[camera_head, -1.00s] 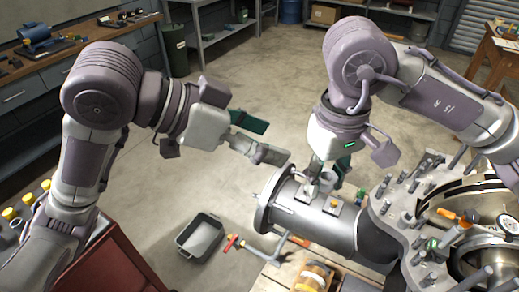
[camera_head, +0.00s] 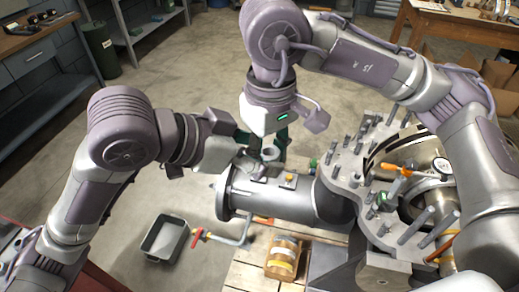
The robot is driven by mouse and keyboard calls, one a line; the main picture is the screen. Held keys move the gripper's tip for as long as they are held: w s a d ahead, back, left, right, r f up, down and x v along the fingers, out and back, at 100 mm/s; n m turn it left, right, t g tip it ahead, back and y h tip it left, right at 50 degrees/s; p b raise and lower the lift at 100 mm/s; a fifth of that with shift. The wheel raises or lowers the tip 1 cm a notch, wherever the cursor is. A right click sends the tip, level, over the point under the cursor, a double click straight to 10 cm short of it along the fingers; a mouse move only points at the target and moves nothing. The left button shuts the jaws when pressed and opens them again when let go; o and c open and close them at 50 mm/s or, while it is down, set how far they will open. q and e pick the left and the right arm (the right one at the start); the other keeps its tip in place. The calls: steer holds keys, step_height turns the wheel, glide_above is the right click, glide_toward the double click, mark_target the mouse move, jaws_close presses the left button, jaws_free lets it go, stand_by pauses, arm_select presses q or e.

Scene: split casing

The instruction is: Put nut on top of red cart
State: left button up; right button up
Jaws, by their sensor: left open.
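A grey ring that looks like the nut (camera_head: 270,153) is just above the grey horizontal cylinder, at the tips of my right gripper (camera_head: 267,152). The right gripper points down from above; overlap hides whether its fingers grip the ring. My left gripper (camera_head: 246,158) is open and reaches in from the left, close beside the ring and the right gripper. Its fingers partly overlap them in the picture, so I cannot tell if they touch.
The cylinder (camera_head: 300,200) joins a big flange (camera_head: 350,165) with several upright studs at the right. A grey bin (camera_head: 165,238) stands on the floor at the lower left.

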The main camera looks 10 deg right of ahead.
arm_select(q)
steer(key=shift+d+f, duration=0.15)
steer(key=shift+d, duration=0.05)
steer(key=shift+w, duration=0.15)
steer(key=c, duration=1.3)
steer(key=shift+o, duration=0.2)
arm_select(e)
steer(key=o, duration=1)
steer(key=shift+c, duration=0.2)
